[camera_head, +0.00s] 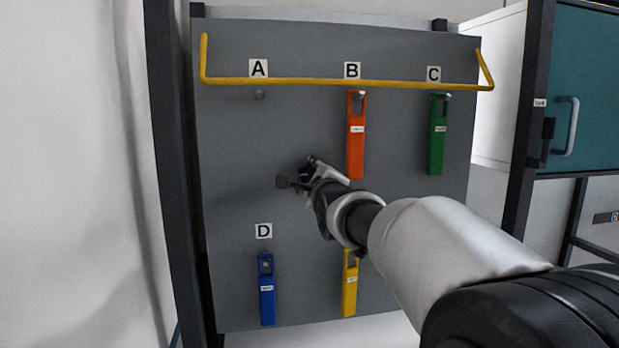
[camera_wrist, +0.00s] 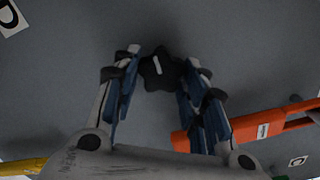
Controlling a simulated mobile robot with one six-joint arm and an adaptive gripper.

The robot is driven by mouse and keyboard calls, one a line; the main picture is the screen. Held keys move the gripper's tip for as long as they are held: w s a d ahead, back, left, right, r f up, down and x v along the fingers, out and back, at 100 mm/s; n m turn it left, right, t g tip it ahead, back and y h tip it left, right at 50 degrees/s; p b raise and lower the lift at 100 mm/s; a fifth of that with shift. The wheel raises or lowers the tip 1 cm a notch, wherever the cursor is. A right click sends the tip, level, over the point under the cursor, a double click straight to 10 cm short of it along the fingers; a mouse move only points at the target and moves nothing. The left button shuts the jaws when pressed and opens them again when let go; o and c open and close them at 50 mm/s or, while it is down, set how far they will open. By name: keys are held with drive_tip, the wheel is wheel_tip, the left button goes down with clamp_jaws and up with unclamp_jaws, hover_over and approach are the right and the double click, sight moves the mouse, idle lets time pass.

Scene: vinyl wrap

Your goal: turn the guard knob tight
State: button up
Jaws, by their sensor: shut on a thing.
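The guard knob (camera_wrist: 158,72) is a black, star-shaped knob with a short white mark on its face, on the grey panel in the wrist view. My gripper (camera_wrist: 160,64) is shut on it, with one finger at each side of the knob. In the head view my gripper (camera_head: 300,172) is at the middle of the panel, left of the orange tag. There the knob is small and dark among the fingers and I cannot make it out clearly. The white mark points roughly up and slightly left in the wrist view.
The grey panel (camera_head: 290,130) has a yellow bar (camera_head: 290,83) across its top. An orange tag (camera_head: 356,140) hangs under B, a green tag (camera_head: 438,140) under C, a blue tag (camera_head: 267,295) under D. My arm partly covers a yellow tag (camera_head: 349,295). Peg A (camera_head: 259,95) is bare.

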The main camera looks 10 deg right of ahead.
idle(0.4)
drive_tip(key=o, duration=1)
drive_tip(key=shift+o, duration=0.2)
drive_tip(key=s, duration=1.2)
